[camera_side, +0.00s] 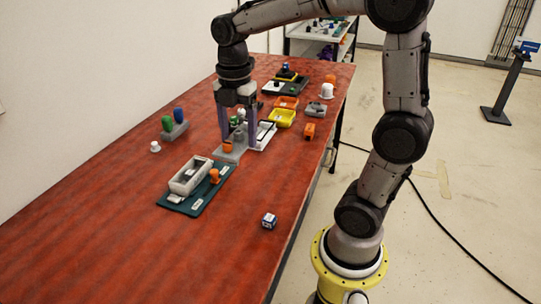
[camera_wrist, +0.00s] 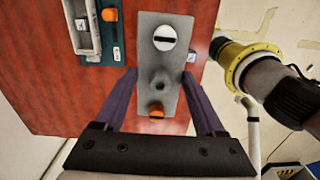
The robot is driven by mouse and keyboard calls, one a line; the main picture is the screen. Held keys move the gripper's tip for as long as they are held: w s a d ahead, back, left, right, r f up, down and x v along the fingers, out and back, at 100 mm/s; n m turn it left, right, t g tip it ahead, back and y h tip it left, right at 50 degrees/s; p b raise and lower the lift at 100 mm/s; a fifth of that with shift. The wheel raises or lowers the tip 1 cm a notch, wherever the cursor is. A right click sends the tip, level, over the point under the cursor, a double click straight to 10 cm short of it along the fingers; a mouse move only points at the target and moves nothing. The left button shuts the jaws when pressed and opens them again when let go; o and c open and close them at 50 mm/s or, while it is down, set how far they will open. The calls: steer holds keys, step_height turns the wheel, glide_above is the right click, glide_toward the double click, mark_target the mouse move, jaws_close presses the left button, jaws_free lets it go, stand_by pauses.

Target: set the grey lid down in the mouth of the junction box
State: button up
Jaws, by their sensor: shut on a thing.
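The grey lid (camera_side: 227,157) is a flat oblong plate between my fingertips, near the middle of the table. The wrist view shows its face (camera_wrist: 172,75), with a white disc with a dark bar, a grey knob and an orange piece. My gripper (camera_wrist: 161,78) is shut on the lid, one finger at each long side. In the side view, my gripper (camera_side: 236,146) points down; I cannot tell whether the lid touches the table. The grey junction box (camera_side: 181,187) is open-topped on a dark green board (camera_side: 198,207), nearer the side camera. The box (camera_wrist: 95,25) is partly cut off in the wrist view.
An orange knob (camera_side: 214,176) stands on the board beside the box. A small blue-and-white cube (camera_side: 269,221) lies nearer the side camera. Green and blue pegs (camera_side: 174,127) stand left. A yellow tray (camera_side: 281,118) and other items lie behind my gripper. The left foreground is clear.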

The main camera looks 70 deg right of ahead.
steer(key=w+d+f, duration=0.2)
steer(key=w+d, duration=0.1)
steer(key=w, duration=0.9)
glide_toward(190, 172)
steer(key=shift+f, duration=1.45)
steer(key=shift+f, duration=0.6)
steer(key=shift+f, duration=0.35)
steer(key=shift+f, duration=0.6)
steer(key=o, duration=1.4)
steer(key=shift+o, duration=0.2)
